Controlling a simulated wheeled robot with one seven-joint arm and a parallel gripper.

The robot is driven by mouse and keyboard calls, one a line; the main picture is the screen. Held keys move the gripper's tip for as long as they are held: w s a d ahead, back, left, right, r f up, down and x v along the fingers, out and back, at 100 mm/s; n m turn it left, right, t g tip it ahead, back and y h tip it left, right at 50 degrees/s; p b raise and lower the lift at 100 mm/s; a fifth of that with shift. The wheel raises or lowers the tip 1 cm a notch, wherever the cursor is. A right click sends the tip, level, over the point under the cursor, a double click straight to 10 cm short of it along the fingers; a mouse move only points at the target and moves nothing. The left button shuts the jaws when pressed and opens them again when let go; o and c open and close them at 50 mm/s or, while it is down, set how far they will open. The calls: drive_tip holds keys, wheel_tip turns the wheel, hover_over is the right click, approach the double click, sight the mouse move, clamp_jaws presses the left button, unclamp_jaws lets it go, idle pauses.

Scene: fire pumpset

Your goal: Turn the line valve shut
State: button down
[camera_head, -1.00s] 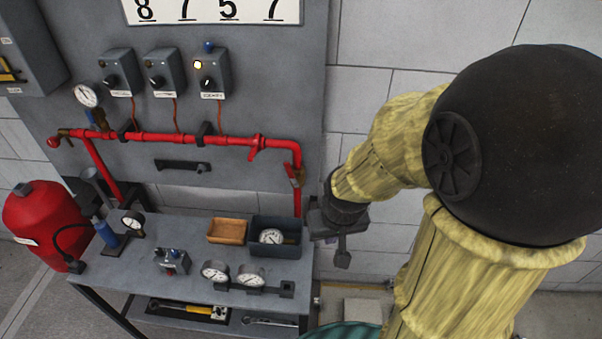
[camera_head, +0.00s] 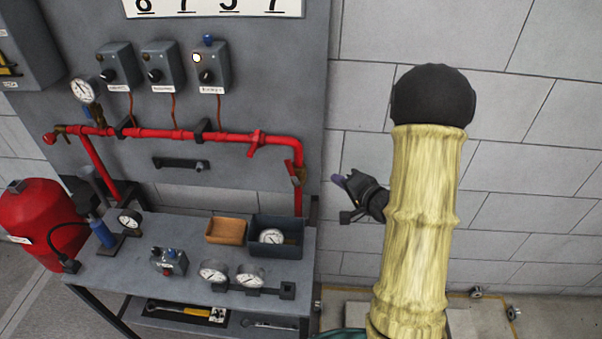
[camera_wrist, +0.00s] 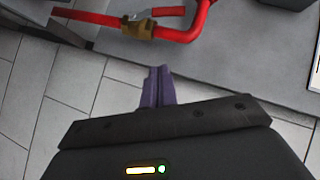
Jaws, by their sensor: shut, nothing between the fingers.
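A brass valve (camera_head: 298,175) with a small red lever sits on the vertical drop of the red pipe, just below the right-hand elbow. In the wrist view the brass valve body (camera_wrist: 138,28) shows near the top, beside the pipe's bend, with its red and grey lever (camera_wrist: 166,12) close along the pipe. I cannot tell for certain how far the lever is turned. My gripper (camera_head: 337,179) is to the right of the valve, apart from it. Its purple fingers (camera_wrist: 158,72) are together and empty, pointing towards the pipe.
The red pipe (camera_head: 170,133) runs across the grey panel, with a red tee-shaped fitting (camera_head: 256,143) left of the elbow. Below stands a table (camera_head: 205,272) with gauges, a wooden tray (camera_head: 226,222) and a dark bin (camera_head: 284,250). Open space lies before the tiled wall on the right.

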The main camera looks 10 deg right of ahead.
drive_tip(key=shift+s+m+t+y, duration=0.3)
drive_tip(key=shift+m+y, duration=0.3)
drive_tip(key=shift+y, duration=0.3)
drive_tip(key=shift+w+a, duration=0.1)
drive_tip(key=p, duration=0.3)
approach(292, 172)
drive_tip(key=w+d+r, duration=0.2)
drive_tip(key=w, duration=0.3)
drive_tip(key=shift+w+a+f+p, duration=0.2)
drive_tip(key=shift+w+a, duration=0.05)
drive_tip(key=shift+a, duration=0.4)
drive_tip(key=shift+w+a+f+p, duration=0.15)
drive_tip(key=shift+w+a+f, duration=0.1)
drive_tip(key=shift+a, duration=0.4)
drive_tip(key=shift+w+a+f+p, duration=0.2)
drive_tip(key=shift+a, duration=0.4)
drive_tip(key=shift+a, duration=0.1)
drive_tip(key=shift+r, duration=0.1)
